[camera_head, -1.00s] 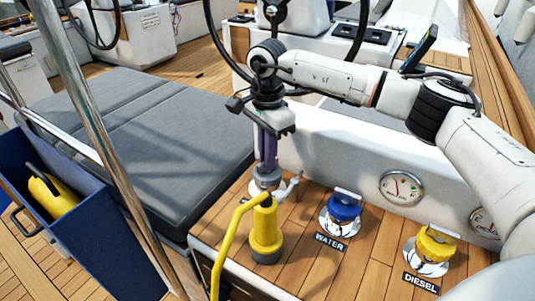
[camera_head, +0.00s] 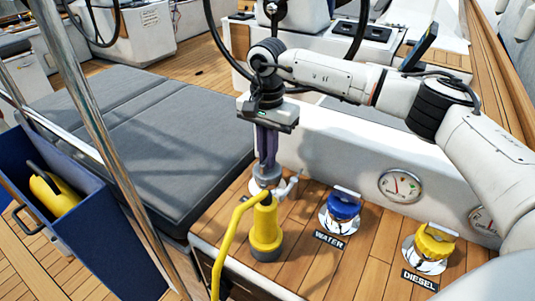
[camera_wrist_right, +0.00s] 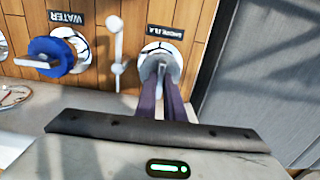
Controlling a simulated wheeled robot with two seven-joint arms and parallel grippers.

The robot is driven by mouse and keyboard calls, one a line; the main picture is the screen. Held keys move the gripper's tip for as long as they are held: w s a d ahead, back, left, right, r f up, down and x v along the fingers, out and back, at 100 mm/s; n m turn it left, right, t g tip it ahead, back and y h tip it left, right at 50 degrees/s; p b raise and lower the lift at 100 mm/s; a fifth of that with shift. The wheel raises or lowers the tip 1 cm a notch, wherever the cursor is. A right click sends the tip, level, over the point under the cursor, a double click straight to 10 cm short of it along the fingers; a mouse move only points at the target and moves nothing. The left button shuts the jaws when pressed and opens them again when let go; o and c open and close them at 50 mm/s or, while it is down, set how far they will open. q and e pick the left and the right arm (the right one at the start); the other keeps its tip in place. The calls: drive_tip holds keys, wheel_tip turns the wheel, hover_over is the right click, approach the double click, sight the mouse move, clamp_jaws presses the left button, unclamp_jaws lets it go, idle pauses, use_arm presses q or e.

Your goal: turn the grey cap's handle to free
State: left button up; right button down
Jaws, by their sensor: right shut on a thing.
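The grey cap (camera_head: 267,175) sits on the wooden side deck, behind a yellow nozzle in the head view. It also shows in the right wrist view (camera_wrist_right: 160,66), next to a dark label that is hard to read. My right gripper (camera_head: 267,160) comes down on the cap from above, fingers pointing down. In the right wrist view, its purple-grey fingers (camera_wrist_right: 165,92) are shut on the cap's handle, which they mostly hide. My left gripper is not in view.
The yellow nozzle (camera_head: 265,228) with its hose stands close in front of the grey cap. A blue WATER cap (camera_head: 343,207) and a yellow DIESEL cap (camera_head: 436,242) are to the right. A white fitting (camera_wrist_right: 116,45) stands between the grey and blue caps.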

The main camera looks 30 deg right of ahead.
drive_tip(key=c, duration=1.8)
unclamp_jaws()
drive_tip(key=shift+c, duration=0.2)
wheel_tip(320, 180, up, 10)
drive_tip(key=shift+r, duration=0.2)
drive_tip(key=shift+r, duration=0.1)
